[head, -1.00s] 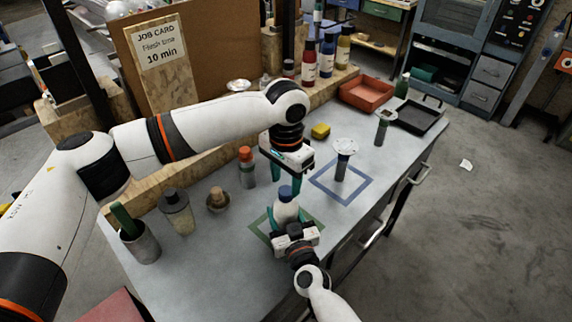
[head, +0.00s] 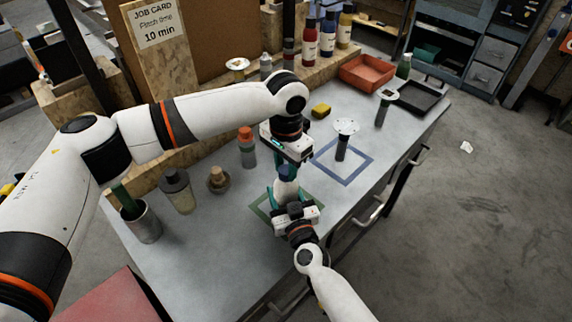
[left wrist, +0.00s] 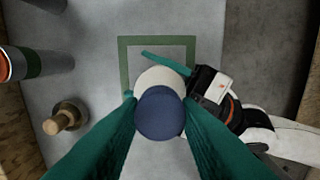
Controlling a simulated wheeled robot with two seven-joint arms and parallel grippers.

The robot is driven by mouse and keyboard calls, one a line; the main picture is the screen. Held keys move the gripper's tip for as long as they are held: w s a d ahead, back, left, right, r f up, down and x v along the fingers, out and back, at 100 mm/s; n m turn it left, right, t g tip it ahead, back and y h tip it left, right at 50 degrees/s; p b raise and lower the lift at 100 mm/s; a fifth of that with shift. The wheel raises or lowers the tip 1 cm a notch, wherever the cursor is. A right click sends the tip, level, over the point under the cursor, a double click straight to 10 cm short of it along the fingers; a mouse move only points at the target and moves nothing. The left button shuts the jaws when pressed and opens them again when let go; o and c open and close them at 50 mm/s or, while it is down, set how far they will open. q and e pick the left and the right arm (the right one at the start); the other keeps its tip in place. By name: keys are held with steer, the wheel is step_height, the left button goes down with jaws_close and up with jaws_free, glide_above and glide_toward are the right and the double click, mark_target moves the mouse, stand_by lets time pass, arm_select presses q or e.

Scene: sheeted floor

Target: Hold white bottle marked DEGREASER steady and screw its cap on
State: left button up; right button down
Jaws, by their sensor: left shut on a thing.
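The white bottle (head: 286,190) stands upright at the green square outline (head: 257,205); its marking is not readable. Its blue cap (head: 286,171) sits over the bottle's top, and in the left wrist view the cap (left wrist: 160,113) covers the middle of the bottle (left wrist: 160,77). My left gripper (left wrist: 159,101) points down from above and is shut on the cap, a teal finger on each side. My right gripper (head: 287,195) reaches in from the front, its teal fingers around the bottle body. The bottle's lower part is hidden by the right gripper.
An orange-topped bottle (head: 247,148), a brown-knobbed pot (head: 218,180), a grey-lidded jar (head: 178,191) and a metal cup (head: 143,222) stand left. A white-topped stand (head: 343,148) is inside the blue square at right. A red tray (head: 367,72) and black tray (head: 418,97) lie farther back.

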arm_select(q)
steer(key=o, duration=1.2)
steer(key=shift+c, duration=0.2)
steer(key=shift+r, duration=0.1)
step_height(320, 180, up, 12)
arm_select(e)
steer(key=shift+c, duration=2.4)
jaws_free()
